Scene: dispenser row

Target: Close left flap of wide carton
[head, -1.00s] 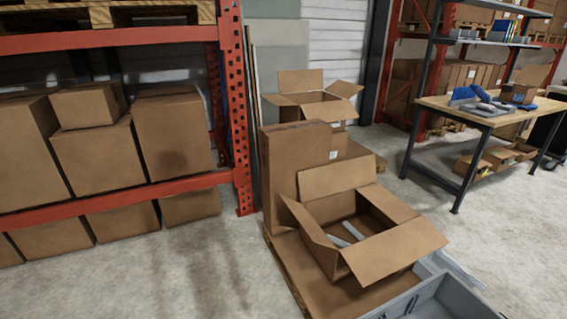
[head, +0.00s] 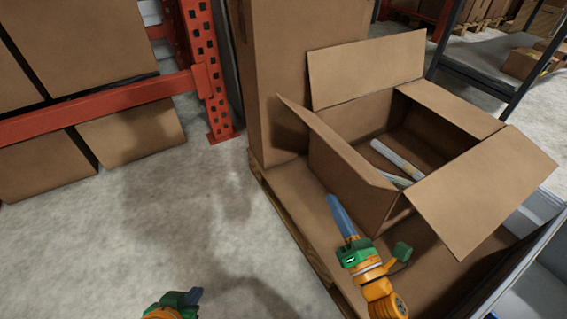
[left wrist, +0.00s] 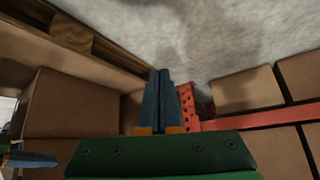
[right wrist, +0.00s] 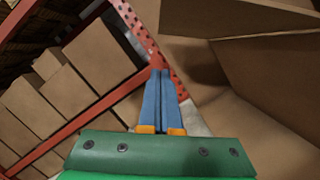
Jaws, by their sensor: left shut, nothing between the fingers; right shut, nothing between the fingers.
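The wide carton (head: 345,177) stands open on a pallet load, with white tube-like items inside. Its left flap (head: 335,140) stands up, tilted outward over the left wall. The back flap (head: 367,68) stands up, and the near right flap (head: 480,190) is folded outward. My right gripper (head: 332,198) is shut and empty, beside the left wall and below the left flap's edge; whether it touches is unclear. Its fingers show in the right wrist view (right wrist: 164,72), with the carton at upper right. My left gripper (head: 197,294) is shut and empty, low over the floor.
A tall closed carton (head: 275,80) stands behind the wide carton's left side. A red rack upright (head: 205,70) and shelved boxes are at left. A grey bin (head: 540,215) is at lower right. The concrete floor (head: 150,230) left of the pallet is clear.

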